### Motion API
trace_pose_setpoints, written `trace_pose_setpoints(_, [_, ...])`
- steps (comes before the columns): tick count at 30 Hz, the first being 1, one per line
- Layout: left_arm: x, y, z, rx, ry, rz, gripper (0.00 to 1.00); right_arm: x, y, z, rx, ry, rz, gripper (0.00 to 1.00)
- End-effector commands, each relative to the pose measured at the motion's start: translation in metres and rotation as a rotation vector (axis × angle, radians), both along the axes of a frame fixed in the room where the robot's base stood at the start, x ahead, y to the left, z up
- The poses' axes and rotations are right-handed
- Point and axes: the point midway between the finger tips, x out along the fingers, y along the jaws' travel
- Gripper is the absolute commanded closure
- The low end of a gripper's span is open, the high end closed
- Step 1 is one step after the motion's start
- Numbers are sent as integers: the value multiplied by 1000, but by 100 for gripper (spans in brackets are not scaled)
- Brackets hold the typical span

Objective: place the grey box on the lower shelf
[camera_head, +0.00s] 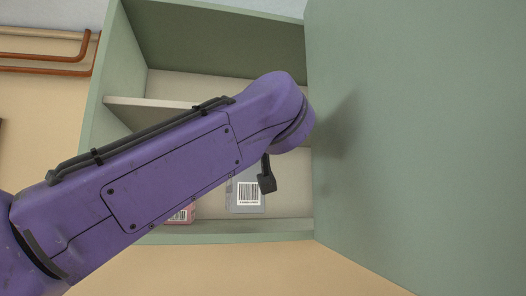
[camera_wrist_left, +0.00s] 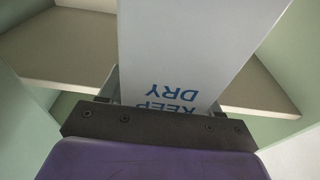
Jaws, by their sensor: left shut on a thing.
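The grey box (camera_head: 248,196) shows a white barcode label in the head view, low inside the cabinet in the lower compartment. Its upper part is hidden by my left arm. In the left wrist view a pale grey box (camera_wrist_left: 200,45) with blue "KEEP DRY" lettering fills the middle. My left gripper (camera_wrist_left: 163,100) is shut on it. In the head view a dark part of that gripper (camera_head: 267,178) shows in front of the box. I cannot tell whether the box touches the lower shelf (camera_head: 290,226). My right gripper is not in view.
A pink box (camera_head: 183,213) with a barcode stands left of the grey box, partly hidden by my arm. A middle shelf board (camera_head: 150,104) lies above. A large green panel (camera_head: 410,130) borders the opening on the right. The upper compartment looks empty where visible.

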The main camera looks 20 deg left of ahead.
Motion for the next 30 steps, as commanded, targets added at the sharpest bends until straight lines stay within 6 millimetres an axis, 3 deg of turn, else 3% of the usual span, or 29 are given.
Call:
trace_pose_setpoints(1, [8,8,8,1,1,2,100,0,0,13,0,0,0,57])
trace_pose_setpoints(3, [20,17,9,3,-1,2,100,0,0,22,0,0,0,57])
trace_pose_setpoints(12, [51,40,0,0,0,0,100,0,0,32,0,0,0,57])
trace_pose_setpoints(15, [49,38,-26,2,0,-2,100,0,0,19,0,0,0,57])
trace_pose_setpoints(17, [48,38,-32,1,-2,-1,100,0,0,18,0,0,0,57])
trace_pose_setpoints(29, [48,37,-38,0,-4,0,100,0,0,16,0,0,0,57])
trace_pose_setpoints(30, [49,37,-39,-2,-1,0,34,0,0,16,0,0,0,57])
